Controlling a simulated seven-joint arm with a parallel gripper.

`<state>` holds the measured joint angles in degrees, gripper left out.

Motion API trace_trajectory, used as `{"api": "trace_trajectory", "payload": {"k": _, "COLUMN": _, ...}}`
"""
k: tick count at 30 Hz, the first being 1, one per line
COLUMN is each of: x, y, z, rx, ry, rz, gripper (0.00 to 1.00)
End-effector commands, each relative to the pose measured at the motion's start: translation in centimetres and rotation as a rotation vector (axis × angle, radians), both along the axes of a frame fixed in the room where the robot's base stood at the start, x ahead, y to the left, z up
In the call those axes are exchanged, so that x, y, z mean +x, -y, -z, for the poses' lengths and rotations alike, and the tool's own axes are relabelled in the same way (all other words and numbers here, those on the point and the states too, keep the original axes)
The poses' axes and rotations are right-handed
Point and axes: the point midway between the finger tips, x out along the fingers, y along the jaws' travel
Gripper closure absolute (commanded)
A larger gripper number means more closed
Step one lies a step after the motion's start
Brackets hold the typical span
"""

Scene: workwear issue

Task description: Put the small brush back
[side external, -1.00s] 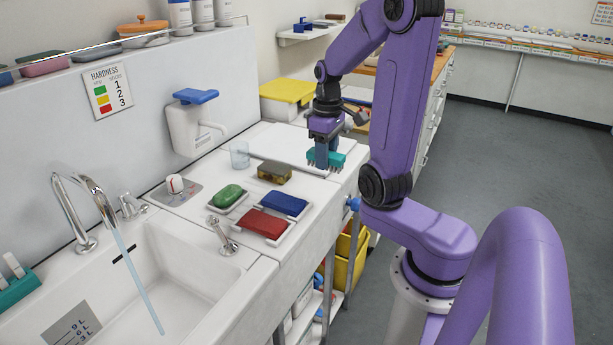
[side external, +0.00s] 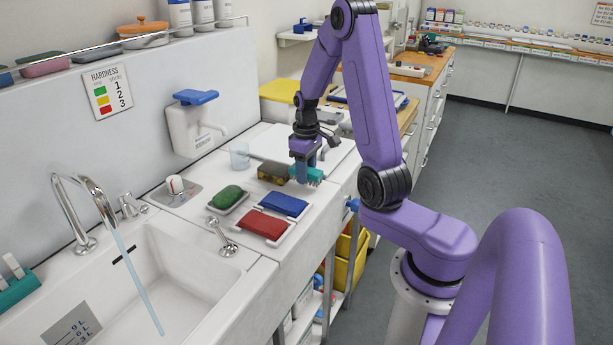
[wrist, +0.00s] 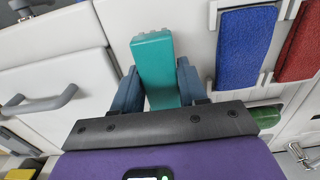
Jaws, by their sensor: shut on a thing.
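The small brush (side external: 315,175) is a teal block with bristles on its underside in the side view. My gripper (side external: 306,172) is shut on it and points down over the white counter, right of an amber-brown block (side external: 269,171). The height of the bristles above the counter is hard to tell. In the wrist view the teal brush (wrist: 156,62) sits between the two blue-grey fingers of my gripper (wrist: 160,84). The lower part of the brush is hidden by the gripper body there.
A blue pad (side external: 284,203), a red pad (side external: 262,224) and a green bar (side external: 227,194) lie in white holders nearer the sink (side external: 190,290). A clear glass (side external: 239,156) stands behind the amber-brown block. A flat white board (side external: 268,142) lies at the counter's back.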

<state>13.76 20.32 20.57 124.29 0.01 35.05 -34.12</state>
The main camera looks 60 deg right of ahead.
Motion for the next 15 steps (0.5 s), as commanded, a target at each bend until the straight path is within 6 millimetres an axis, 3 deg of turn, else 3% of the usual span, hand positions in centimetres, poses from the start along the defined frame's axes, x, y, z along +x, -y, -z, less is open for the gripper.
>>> {"api": "trace_trajectory", "payload": {"k": 5, "x": -0.1, "y": 0.0, "z": 1.8, "rx": 0.002, "ry": -0.002, "rz": 0.000, "gripper": 0.88}}
{"api": "trace_trajectory", "payload": {"k": 15, "x": -0.1, "y": 0.0, "z": 2.0, "rx": 0.001, "ry": -0.001, "rz": 0.000, "gripper": 0.88}}
